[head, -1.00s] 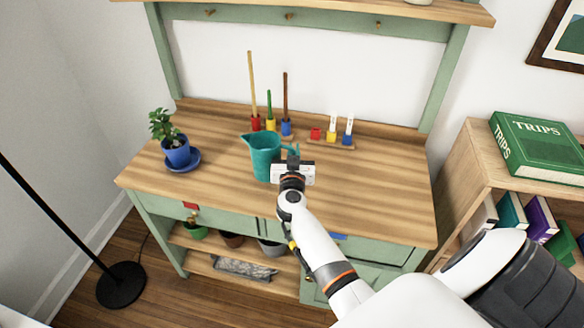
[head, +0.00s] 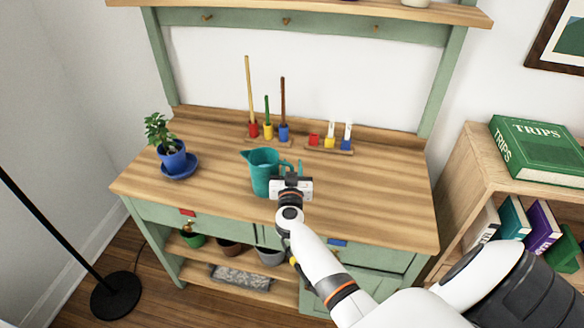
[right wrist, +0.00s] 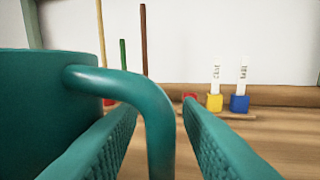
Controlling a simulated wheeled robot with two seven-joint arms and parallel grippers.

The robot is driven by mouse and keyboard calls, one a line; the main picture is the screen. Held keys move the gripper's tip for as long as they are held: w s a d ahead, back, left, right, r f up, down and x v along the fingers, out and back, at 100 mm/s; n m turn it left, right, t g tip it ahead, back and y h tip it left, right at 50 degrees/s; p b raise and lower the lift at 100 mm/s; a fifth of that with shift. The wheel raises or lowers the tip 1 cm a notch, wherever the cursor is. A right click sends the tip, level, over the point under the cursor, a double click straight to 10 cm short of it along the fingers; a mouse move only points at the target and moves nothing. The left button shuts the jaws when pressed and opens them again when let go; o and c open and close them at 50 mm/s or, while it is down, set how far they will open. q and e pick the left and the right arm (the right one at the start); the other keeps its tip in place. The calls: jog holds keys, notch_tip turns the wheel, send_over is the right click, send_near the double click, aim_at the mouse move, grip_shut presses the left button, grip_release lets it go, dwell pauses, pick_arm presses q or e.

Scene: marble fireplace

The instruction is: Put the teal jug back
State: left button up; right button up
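The teal jug (head: 264,178) stands upright on the wooden bench top (head: 380,200), near the middle, with its spout to the left and its handle (head: 288,166) to the right. My right gripper (head: 291,176) is at the handle side. In the right wrist view my two fingers (right wrist: 158,112) are apart, one on each side of the jug's handle (right wrist: 157,115), with gaps showing beside it. The jug's body (right wrist: 40,105) fills the left of that view. My left gripper is not in view.
A rack with brown, green and yellow sticks in coloured blocks (head: 268,132) and a rack of small labelled blocks (head: 330,143) stand behind the jug. A potted plant (head: 173,157) stands at left. The bench's right side is clear. A bookshelf (head: 470,165) stands at right.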

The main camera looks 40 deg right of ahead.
jog(key=shift+r, duration=0.15)
jog(key=p+v, duration=0.1)
jog(key=v, duration=1)
jog(key=shift+s+a, duration=0.4)
